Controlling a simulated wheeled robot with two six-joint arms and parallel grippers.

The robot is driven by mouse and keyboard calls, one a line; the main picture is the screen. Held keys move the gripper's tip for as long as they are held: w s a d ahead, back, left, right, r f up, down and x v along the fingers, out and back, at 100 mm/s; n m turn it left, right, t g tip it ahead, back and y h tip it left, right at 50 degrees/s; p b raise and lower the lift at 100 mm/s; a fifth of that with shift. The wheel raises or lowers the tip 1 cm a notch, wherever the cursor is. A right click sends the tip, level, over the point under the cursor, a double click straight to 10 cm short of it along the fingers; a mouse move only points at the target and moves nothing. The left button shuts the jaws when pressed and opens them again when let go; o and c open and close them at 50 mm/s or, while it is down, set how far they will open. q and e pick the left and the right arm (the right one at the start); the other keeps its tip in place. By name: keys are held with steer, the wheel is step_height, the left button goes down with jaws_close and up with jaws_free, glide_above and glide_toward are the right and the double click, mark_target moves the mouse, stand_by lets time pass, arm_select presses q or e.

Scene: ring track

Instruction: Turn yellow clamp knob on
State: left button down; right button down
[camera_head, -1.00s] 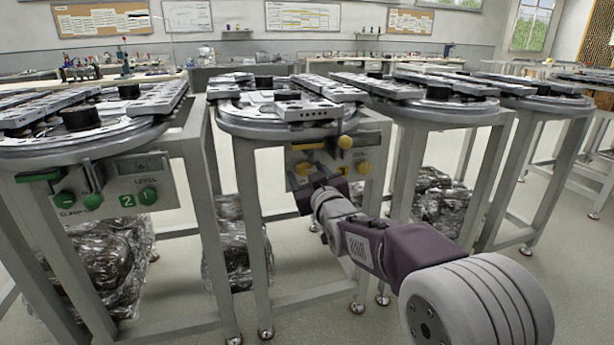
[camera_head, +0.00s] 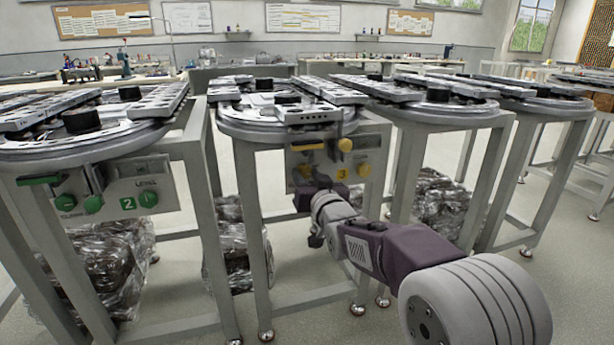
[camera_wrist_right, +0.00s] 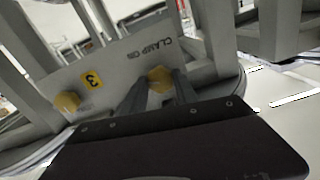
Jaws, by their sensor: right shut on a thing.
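The yellow clamp knob (camera_wrist_right: 160,78) sits on a grey control panel, beside lettering that appears to read "CLAMP". My right gripper (camera_wrist_right: 158,92) is shut on this knob, with one finger on each side. In the head view the right gripper (camera_head: 312,188) is at the lower left of the middle stand's panel (camera_head: 326,160), and its hand hides part of the knob (camera_head: 306,172). A second yellow knob (camera_head: 363,169) is at the panel's right, beside a yellow "3" label (camera_head: 341,177). My left gripper is not in view.
A yellow-ended lever (camera_head: 345,145) and a yellow handle (camera_head: 307,147) are above the knobs, under the round track table (camera_head: 280,131). A stand with green controls (camera_head: 127,202) is at the left. Metal legs and wrapped bundles (camera_head: 225,255) are below.

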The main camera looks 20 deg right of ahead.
steer(key=m, duration=0.3)
steer(key=shift+m, duration=0.4)
steer(key=m, duration=0.3)
steer(key=shift+a+m+p, duration=0.1)
steer(key=shift+m+p, duration=0.2)
steer(key=shift+p, duration=0.1)
steer(key=m, duration=0.6)
steer(key=shift+p, duration=0.35)
steer(key=shift+m, duration=0.3)
steer(key=c, duration=0.9)
jaws_free()
steer(key=shift+c, duration=0.2)
steer(key=shift+s+r, duration=0.1)
